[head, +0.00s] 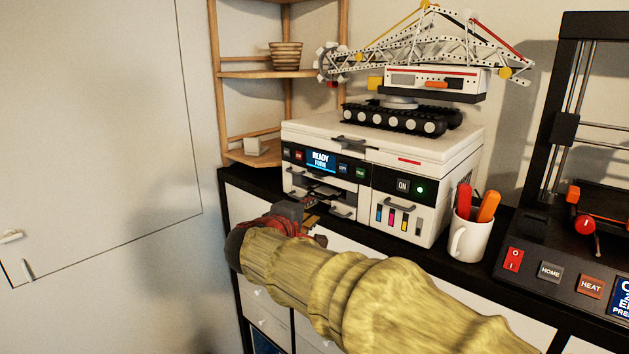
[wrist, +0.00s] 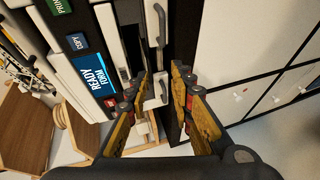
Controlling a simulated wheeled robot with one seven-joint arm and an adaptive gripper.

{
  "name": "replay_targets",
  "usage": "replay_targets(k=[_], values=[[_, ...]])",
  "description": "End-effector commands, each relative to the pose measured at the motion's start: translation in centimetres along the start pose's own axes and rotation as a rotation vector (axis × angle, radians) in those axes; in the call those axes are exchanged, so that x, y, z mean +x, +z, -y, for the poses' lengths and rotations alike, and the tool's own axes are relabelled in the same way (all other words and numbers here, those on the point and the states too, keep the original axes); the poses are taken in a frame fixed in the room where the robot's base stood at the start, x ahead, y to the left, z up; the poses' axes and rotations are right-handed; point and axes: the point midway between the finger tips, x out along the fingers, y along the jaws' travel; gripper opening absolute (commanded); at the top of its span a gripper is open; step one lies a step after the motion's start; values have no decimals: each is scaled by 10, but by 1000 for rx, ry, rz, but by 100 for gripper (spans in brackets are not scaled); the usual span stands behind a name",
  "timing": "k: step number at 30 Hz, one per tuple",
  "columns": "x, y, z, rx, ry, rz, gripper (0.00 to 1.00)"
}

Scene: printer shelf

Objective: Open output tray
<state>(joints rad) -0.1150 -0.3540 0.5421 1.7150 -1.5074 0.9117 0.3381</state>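The white and black printer (head: 455,160) stands on the black-topped cabinet, its lit screen reading READY. Its lower left front carries white panels with grey handles; one handle (head: 343,212) shows just right of my gripper. I cannot tell which panel is the output tray. My gripper (head: 311,217) is at the lower left of this front and covers part of it. In the wrist view my gripper (wrist: 161,75) is open, with two yellow and black fingers apart. A small grey handle (wrist: 163,88) shows between them; contact is unclear. Another handle (wrist: 159,25) lies above it in the picture.
A crane model (head: 400,85) stands on the printer. A white mug (head: 472,235) with red and orange items stands at its right, beside a black 3D printer (head: 560,260). A wooden corner shelf (head: 262,73) stands behind left. The floor left of the cabinet looks clear.

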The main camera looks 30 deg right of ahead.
Motion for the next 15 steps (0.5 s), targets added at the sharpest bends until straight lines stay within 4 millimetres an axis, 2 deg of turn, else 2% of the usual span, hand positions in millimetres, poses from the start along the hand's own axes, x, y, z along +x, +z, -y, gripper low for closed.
replay_targets(k=[1, 4, 15], values=[[2, -8, -8, -15, 19, -9, 23], [8, -15, -13, -30, 41, -18, 23], [59, -15, -16, -33, 44, -16, 23]])
